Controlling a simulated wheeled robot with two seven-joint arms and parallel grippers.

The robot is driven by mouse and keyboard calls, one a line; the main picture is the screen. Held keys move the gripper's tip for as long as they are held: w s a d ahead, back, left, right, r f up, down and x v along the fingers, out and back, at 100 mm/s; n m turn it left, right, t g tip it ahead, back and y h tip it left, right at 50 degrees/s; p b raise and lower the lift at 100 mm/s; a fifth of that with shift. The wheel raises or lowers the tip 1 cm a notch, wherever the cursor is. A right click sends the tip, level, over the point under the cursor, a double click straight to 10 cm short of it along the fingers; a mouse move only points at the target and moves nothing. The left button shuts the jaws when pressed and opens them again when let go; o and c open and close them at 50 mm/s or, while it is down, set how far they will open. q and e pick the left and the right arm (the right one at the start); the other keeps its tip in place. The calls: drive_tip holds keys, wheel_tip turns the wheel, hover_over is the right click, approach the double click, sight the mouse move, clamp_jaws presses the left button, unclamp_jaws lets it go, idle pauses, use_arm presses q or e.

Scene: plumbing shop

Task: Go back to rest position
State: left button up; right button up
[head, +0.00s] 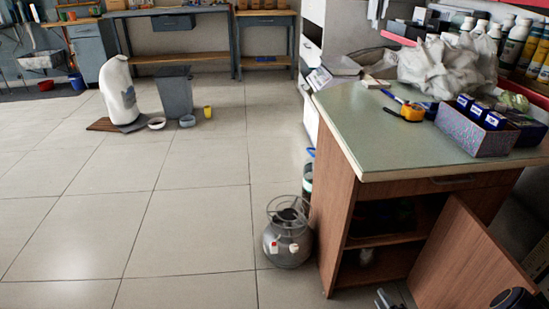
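A small part of my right gripper (385,299) shows at the bottom edge, in front of the wooden cabinet. Most of it is cut off by the frame, so I cannot tell whether it is open or shut, or whether it holds anything. A dark rounded part of my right arm shows at the bottom right corner. My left gripper is not in view.
A wooden cabinet with a green top (375,118) stands close at right, its door (470,262) swung open toward me. A grey gas cylinder (288,243) stands at its left side. The tiled floor at left is clear up to a grey bin (175,92).

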drive_tip(key=a+r+n+g+y, duration=0.4)
drive_tip(key=a+r+n+y, duration=0.15)
drive_tip(key=r, duration=0.75)
drive_tip(key=a+r+n+g+y, duration=0.4)
drive_tip(key=a+r, duration=0.3)
drive_tip(key=r, duration=0.7)
drive_tip(key=s+a+r+n+g, duration=0.3)
drive_tip(key=s+a+r, duration=0.1)
drive_tip(key=s+r, duration=0.2)
drive_tip(key=s+r+n+h, duration=0.15)
drive_tip(key=s+h, duration=0.25)
drive_tip(key=s, duration=0.4)
drive_tip(key=s+r+n+h, duration=0.1)
drive_tip(key=s+r+h, duration=0.3)
drive_tip(key=s, duration=0.5)
wheel_tip(320, 180, up, 36)
drive_tip(key=p, duration=3.7)
drive_tip(key=shift+d+r+t+h, duration=0.25)
drive_tip(key=shift+d+t+h, duration=0.1)
drive_tip(key=shift+t, duration=0.05)
drive_tip(key=shift+s, duration=0.1)
